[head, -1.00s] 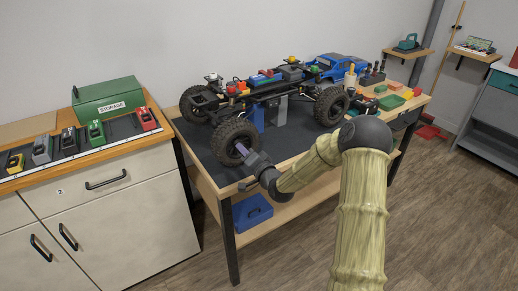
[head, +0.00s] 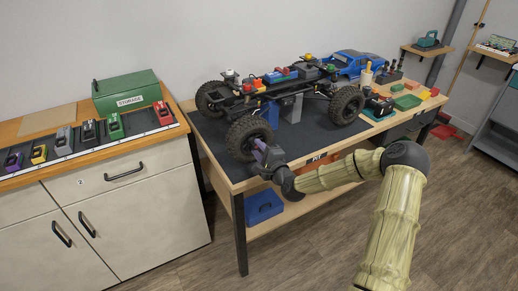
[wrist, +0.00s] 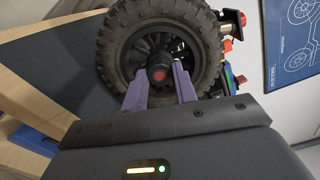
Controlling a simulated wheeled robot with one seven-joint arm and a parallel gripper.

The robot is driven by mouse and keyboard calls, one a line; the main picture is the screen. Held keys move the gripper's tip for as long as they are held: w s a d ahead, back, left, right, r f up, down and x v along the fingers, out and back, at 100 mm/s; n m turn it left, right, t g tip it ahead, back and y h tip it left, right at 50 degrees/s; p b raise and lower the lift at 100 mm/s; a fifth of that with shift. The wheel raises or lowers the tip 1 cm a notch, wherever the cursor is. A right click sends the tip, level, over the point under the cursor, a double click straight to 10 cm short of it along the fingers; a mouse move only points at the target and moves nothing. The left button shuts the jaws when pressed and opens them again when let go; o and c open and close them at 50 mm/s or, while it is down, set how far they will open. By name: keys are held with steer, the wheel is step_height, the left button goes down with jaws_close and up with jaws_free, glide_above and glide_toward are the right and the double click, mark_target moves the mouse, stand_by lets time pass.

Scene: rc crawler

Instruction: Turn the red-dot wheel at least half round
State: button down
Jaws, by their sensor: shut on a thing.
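The red-dot wheel is the black knobbly near front wheel (head: 238,138) of the crawler chassis (head: 268,92), which stands raised on the workbench. In the wrist view the wheel (wrist: 111,45) fills the upper middle, with a red dot at the centre of its dark hub (wrist: 158,62). My gripper (head: 260,149) reaches the wheel's outer face from the front right. In the wrist view the two purple fingers of my gripper (wrist: 162,77) are shut on the hub, one on each side. The wheel's lower part is hidden behind my gripper.
A blue truck body (head: 355,63) and small parts in trays (head: 406,102) lie on the bench's right. A blue bin (head: 263,207) sits on the lower shelf. A cabinet with a green storage box (head: 127,92) stands at left. Floor in front is clear.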

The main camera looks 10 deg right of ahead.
steer(key=shift+m, duration=0.4)
steer(key=c, duration=1.1)
jaws_free()
steer(key=v, duration=1.7)
steer(key=shift+s, duration=0.15)
